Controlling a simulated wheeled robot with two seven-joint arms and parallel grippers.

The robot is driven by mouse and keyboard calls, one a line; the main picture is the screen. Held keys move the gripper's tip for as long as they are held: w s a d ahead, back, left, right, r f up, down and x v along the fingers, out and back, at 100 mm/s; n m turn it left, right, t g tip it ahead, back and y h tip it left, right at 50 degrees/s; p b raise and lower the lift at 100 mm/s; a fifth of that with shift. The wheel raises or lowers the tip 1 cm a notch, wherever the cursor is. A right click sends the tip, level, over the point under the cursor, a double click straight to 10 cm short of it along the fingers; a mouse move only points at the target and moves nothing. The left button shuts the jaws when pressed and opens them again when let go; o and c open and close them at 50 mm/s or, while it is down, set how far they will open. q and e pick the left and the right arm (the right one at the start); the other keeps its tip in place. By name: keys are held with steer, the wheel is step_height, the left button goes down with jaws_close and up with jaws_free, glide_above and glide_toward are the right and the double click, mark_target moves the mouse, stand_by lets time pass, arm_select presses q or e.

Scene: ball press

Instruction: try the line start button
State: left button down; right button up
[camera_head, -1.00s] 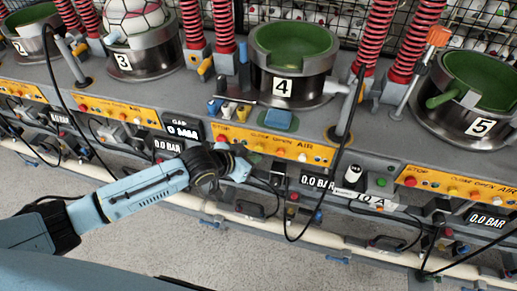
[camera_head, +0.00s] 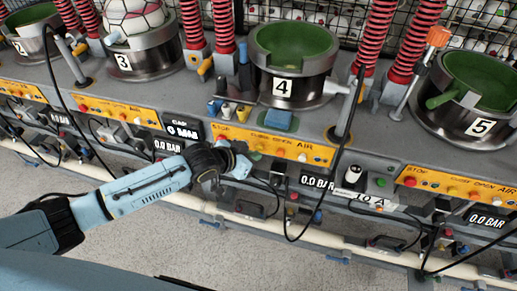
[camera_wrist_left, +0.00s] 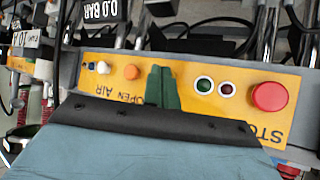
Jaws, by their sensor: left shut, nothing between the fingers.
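My left gripper (camera_head: 253,158) is at the yellow control panel (camera_head: 290,149) of station 4, near its STOP end. In the left wrist view its green fingers (camera_wrist_left: 162,86) are shut together, with nothing between them. They lie over the panel (camera_wrist_left: 90,72), between an orange button (camera_wrist_left: 131,72) and two small ringed lights, one green (camera_wrist_left: 204,86) and one dark red (camera_wrist_left: 226,88). A red STOP button (camera_wrist_left: 269,97) is further right. I cannot tell whether the fingertips touch the panel. No label reading line start is legible; a green button (camera_head: 381,183) shows on the grey box right of station 4. My right gripper is not in view.
Station 4's green-lined bowl (camera_head: 285,84) stands above the panel, with a blue block (camera_head: 278,121) in front. Black cables hang past the panel. A white pipe (camera_head: 365,254) runs low along the front. The grey floor (camera_head: 150,244) before the line is clear.

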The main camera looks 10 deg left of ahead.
arm_select(q)
steer(key=shift+w, duration=0.5)
stand_by(0.6)
stand_by(0.3)
steer(key=shift+s+p, duration=0.75)
steer(key=shift+s, duration=0.15)
steer(key=s+p, duration=0.3)
steer(key=s, duration=0.2)
steer(key=shift+a+p, duration=0.1)
steer(key=shift+p, duration=0.3)
